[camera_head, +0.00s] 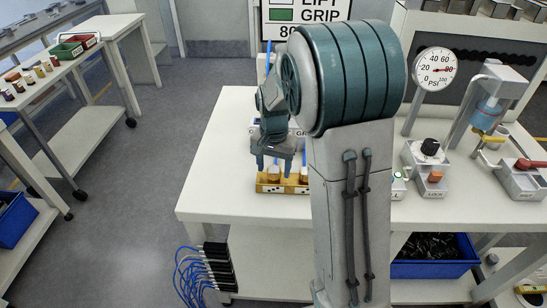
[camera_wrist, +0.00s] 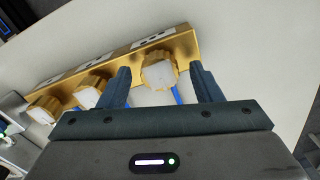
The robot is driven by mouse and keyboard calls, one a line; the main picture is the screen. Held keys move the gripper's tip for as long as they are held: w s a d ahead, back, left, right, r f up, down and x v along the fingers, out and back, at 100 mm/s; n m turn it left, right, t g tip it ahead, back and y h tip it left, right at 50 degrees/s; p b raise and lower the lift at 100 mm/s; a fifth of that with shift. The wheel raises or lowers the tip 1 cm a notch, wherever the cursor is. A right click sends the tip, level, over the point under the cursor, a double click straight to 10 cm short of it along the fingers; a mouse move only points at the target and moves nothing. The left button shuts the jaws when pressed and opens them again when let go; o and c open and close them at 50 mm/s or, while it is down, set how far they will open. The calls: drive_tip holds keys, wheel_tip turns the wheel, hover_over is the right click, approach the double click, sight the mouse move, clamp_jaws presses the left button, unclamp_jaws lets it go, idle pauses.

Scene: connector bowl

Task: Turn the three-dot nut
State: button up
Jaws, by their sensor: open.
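A brass block (camera_head: 268,188) stands on the white table, and it shows along the top of the wrist view (camera_wrist: 190,42). Pale-faced brass nuts sit in a row on it, with blue cables beside them. My gripper (camera_head: 274,164) points down over the block's left part. In the wrist view my gripper (camera_wrist: 160,68) is open, with one finger on each side of the end nut (camera_wrist: 158,75). Two other nuts, a middle one (camera_wrist: 90,92) and a far one (camera_wrist: 42,110), lie to the left.
A pressure gauge (camera_head: 435,68), a black-knobbed box (camera_head: 428,155) and a red-handled unit (camera_head: 525,178) stand to the right. A sign (camera_head: 306,12) stands behind. The table's front-left area (camera_head: 215,195) is bare. Blue cables (camera_head: 190,272) hang below its left edge.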

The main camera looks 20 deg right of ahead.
sight(274, 170)
wheel_tip(274, 170, up, 14)
drive_tip(key=shift+f, duration=0.15)
idle(0.4)
